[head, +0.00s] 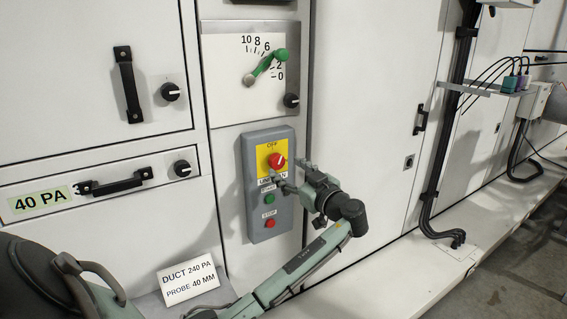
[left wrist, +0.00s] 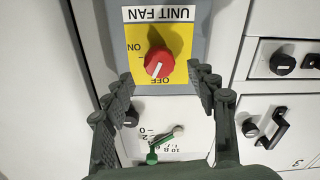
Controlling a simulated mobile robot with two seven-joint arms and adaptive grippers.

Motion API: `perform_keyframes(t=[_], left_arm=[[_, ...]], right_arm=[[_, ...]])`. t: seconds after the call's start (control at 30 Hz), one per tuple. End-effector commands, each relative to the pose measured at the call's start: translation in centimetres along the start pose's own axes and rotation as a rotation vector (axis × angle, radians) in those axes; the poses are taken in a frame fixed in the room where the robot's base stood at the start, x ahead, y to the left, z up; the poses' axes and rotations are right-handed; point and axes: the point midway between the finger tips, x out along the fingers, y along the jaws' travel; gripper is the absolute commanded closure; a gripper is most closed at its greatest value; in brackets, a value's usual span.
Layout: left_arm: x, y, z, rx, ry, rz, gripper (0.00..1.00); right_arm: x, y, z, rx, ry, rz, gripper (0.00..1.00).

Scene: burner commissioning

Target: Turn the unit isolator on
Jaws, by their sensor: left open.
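The unit isolator is a red rotary knob (head: 277,161) on a yellow plate (head: 263,152) at the top of a grey control box (head: 255,208). It also shows in the left wrist view as a red knob (left wrist: 159,61), with its white mark toward OFF and ON to the left. My left gripper (head: 297,177) is in front of the box, just right of and below the knob. In the left wrist view its fingers (left wrist: 163,78) are spread apart with nothing between them, toward either side of the knob. Contact with the knob is not visible. My right gripper is not in view.
A green start button (head: 269,198) and red stop button (head: 270,224) sit below the knob. A gauge panel with a green lever (head: 267,66) is above. Cabinet handles (head: 128,84) stick out at left. A duct/probe card (head: 188,281) stands below.

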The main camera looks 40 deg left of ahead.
Motion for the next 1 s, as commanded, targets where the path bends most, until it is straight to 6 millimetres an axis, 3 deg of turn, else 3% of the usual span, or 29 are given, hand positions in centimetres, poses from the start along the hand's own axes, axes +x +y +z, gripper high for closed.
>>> perform_keyframes(t=[0.1,0.3,0.63,1.0], left_arm=[[2.1,0.0,-0.2,0.002,0.002,-0.002,0.42],[4.1,0.0,0.0,0.002,-0.001,0.001,0.42],[4.5,0.0,0.1,0.001,-0.002,0.002,0.42],[4.5,0.0,0.1,0.002,-0.002,0.002,0.88]], right_arm=[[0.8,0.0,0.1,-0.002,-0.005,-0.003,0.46],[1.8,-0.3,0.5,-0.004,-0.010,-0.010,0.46],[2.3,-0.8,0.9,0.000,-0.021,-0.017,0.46],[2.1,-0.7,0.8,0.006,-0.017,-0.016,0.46]])
